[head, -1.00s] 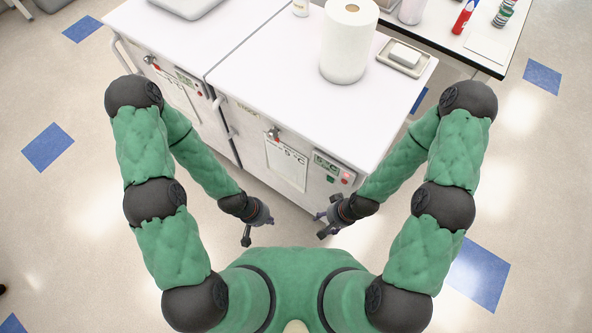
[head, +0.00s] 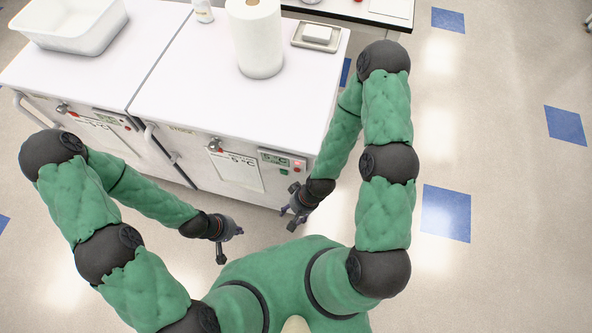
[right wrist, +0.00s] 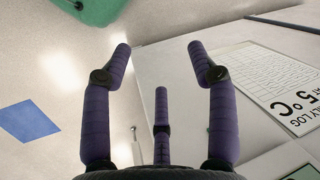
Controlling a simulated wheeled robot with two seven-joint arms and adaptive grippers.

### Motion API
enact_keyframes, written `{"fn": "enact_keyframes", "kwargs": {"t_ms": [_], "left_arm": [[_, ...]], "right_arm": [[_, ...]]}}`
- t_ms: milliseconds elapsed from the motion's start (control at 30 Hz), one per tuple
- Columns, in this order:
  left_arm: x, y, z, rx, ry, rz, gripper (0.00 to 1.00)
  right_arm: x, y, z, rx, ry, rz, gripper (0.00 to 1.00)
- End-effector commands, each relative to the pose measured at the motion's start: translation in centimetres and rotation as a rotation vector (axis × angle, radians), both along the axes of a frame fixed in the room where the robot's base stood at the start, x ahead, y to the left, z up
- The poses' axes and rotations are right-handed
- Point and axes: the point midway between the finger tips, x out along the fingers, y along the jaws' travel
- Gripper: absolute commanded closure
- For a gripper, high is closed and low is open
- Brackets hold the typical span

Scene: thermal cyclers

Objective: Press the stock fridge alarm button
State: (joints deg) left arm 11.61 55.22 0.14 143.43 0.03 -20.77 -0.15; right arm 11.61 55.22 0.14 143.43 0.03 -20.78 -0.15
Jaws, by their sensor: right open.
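The stock fridge (head: 196,160) is the right of two white units, with a faint STOCK label on its front. At the right of its front is a control panel (head: 268,160) with a green display. A small red button or light (head: 298,168) and a green one (head: 284,172) sit there. My right gripper (head: 293,212) is in front of and below the panel, apart from it. In the right wrist view its fingers (right wrist: 163,75) are spread and empty, with the fridge front to the right. My left gripper (head: 229,243) is spread and empty, further left and lower.
A paper towel roll (head: 257,40) and a soap dish (head: 316,35) stand on top. The left unit (head: 90,55) carries a white tub (head: 70,25). Open floor lies to the right.

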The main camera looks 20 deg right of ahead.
Motion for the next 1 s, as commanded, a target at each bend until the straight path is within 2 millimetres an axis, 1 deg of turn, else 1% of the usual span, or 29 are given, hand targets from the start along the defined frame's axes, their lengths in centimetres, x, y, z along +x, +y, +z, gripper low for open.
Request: {"fn": "enact_keyframes", "kwargs": {"t_ms": [33, 67, 100, 167, 200, 1000], "left_arm": [[0.0, 0.0, 0.0, 0.0, 0.0, 0.0, 1.0], [0.0, 0.0, 0.0, 0.0, 0.0, 0.0, 1.0], [0.0, 0.0, 0.0, 0.0, 0.0, 0.0, 1.0], [0.0, 0.0, 0.0, 0.0, 0.0, 0.0, 1.0], [0.0, 0.0, 0.0, 0.0, 0.0, 0.0, 1.0], [0.0, 0.0, 0.0, 0.0, 0.0, 0.0, 1.0]], "right_arm": [[0.0, 0.0, 0.0, 0.0, 0.0, 0.0, 0.52], [0.0, 0.0, 0.0, 0.0, 0.0, 0.0, 0.61], [0.0, 0.0, 0.0, 0.0, 0.0, 0.0, 0.72], [0.0, 0.0, 0.0, 0.0, 0.0, 0.0, 0.89], [0.0, 0.0, 0.0, 0.0, 0.0, 0.0, 1.0], [0.0, 0.0, 0.0, 0.0, 0.0, 0.0, 1.0]]}}
